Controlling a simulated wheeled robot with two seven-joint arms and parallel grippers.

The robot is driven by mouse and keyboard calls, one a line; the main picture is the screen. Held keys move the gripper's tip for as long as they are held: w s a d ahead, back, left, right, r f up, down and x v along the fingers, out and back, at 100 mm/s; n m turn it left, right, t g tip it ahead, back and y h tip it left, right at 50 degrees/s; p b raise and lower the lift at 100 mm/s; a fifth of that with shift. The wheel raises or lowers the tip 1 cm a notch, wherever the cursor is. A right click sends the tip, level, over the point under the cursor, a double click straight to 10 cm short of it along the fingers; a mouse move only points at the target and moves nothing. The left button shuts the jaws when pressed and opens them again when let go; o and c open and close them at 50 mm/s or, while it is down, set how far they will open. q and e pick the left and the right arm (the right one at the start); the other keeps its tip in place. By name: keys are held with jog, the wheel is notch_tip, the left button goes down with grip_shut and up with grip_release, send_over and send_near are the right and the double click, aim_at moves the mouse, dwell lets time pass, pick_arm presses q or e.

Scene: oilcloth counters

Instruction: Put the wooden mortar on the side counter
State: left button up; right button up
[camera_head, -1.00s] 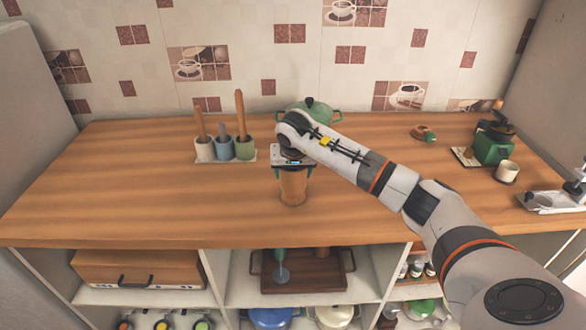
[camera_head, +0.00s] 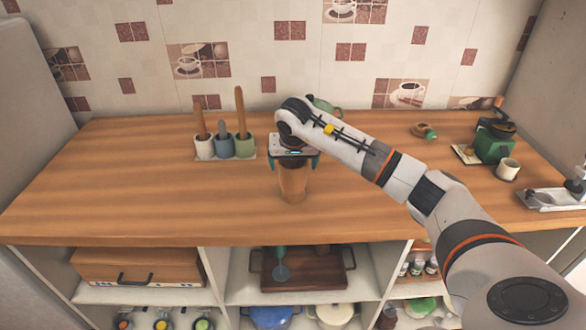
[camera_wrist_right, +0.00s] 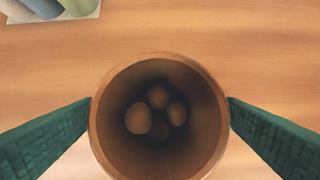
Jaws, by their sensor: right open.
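The wooden mortar (camera_head: 292,184), a tall brown cup, stands upright on the wooden counter (camera_head: 140,210), near its front middle. In the right wrist view the mortar (camera_wrist_right: 160,65) is seen from above, with several round brown things inside. My right gripper (camera_head: 293,167) is above the mortar and open. Its green fingers lie on either side of the rim in the wrist view (camera_wrist_right: 160,102); whether they touch it is hard to tell. My left gripper is out of view.
A holder with several utensil cups (camera_head: 226,147) stands behind to the left. A green pot (camera_head: 325,106) is partly hidden behind my arm. A green grinder (camera_head: 494,143) and a white cup (camera_head: 507,169) stand at right. The counter's left part is clear.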

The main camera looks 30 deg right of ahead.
jog(key=b+v, duration=0.1)
jog(key=v, duration=0.8)
